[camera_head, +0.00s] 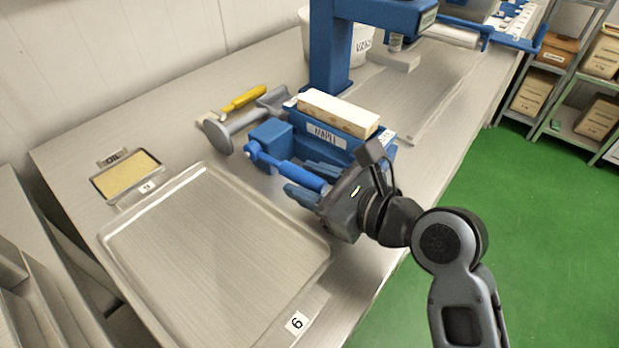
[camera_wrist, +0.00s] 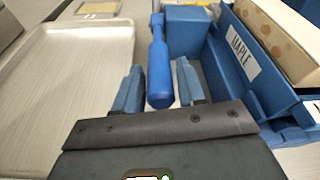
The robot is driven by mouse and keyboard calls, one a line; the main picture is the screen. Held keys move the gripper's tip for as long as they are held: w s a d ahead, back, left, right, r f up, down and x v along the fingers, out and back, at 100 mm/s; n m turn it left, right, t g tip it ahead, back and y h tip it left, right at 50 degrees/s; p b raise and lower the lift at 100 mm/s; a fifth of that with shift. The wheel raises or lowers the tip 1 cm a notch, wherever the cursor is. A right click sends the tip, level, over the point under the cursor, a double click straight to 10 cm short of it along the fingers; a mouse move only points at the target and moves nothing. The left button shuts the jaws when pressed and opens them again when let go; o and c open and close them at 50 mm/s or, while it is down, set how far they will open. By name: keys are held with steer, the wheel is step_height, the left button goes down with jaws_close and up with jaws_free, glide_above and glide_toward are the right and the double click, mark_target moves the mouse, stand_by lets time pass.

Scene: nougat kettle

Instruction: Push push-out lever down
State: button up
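The push-out lever is a blue bar with a thick round handle (camera_head: 306,177), reaching out from the blue press box beside the block holder marked MAPLE. In the wrist view the lever handle (camera_wrist: 159,72) runs between my two blue fingers. My gripper (camera_head: 312,182) is open, with one finger on each side of the handle. In the wrist view my gripper (camera_wrist: 158,85) shows a gap on both sides of the handle, wider on the right. The fingers hide part of the handle in the head view. I cannot tell their exact height against the handle.
A pale nougat block (camera_head: 338,113) lies on the MAPLE holder (camera_head: 325,136). An empty metal tray (camera_head: 215,250) is at the front left. An oil pad (camera_head: 127,176), a grey plunger (camera_head: 219,136) and a yellow-handled tool (camera_head: 243,98) lie behind it. A blue column (camera_head: 328,55) stands behind the holder.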

steer(key=shift+o, duration=0.9)
steer(key=shift+r, duration=0.1)
steer(key=v, duration=0.8)
